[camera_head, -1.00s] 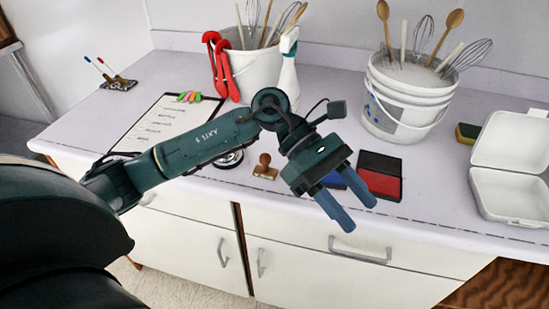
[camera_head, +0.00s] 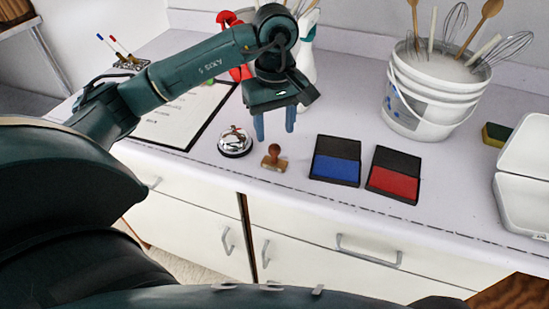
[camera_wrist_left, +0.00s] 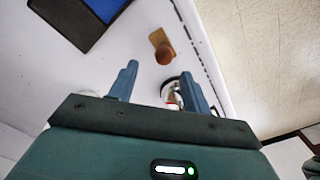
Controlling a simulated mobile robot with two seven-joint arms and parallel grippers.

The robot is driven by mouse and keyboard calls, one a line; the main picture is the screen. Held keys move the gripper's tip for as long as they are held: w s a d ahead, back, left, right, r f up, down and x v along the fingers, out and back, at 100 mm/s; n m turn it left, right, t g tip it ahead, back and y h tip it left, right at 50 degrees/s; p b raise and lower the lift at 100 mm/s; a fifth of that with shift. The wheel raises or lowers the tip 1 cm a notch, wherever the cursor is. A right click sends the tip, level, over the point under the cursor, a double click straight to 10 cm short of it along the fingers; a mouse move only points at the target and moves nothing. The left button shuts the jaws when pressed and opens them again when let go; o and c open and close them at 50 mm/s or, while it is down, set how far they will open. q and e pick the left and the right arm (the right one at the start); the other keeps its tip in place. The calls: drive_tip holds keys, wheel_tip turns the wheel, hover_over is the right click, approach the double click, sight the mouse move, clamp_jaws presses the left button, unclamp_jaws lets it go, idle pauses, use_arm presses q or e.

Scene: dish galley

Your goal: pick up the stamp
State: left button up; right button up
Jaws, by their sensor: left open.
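The stamp (camera_head: 274,158) stands on the counter near its front edge, with a brown rounded wooden handle on a light wooden base. In the left wrist view the stamp (camera_wrist_left: 163,51) lies beyond the fingertips, roughly between their lines. My left gripper (camera_head: 275,138) is open and empty, pointing down above the counter, just behind the stamp in the head view. It also shows in the left wrist view (camera_wrist_left: 158,83), with its two blue fingers apart. Nothing hides the stamp. My right gripper is not in view.
A silver bell (camera_head: 235,142) stands close left of the stamp. A blue ink pad (camera_head: 336,168) and a red ink pad (camera_head: 393,184) lie to the right. A clipboard (camera_head: 165,125) lies left, a white bucket (camera_head: 425,100) behind right. The counter's front edge is close to the stamp.

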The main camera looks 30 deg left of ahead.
sight(274, 146)
use_arm(q)
drive_tip(key=f, duration=0.1)
drive_tip(key=f+p, duration=0.1)
drive_tip(key=f, duration=0.2)
drive_tip(key=shift+s+d+f, duration=0.15)
drive_tip(key=shift+s+f, duration=0.2)
drive_tip(key=shift+s, duration=0.05)
drive_tip(key=shift+f, duration=0.45)
drive_tip(key=c, duration=1)
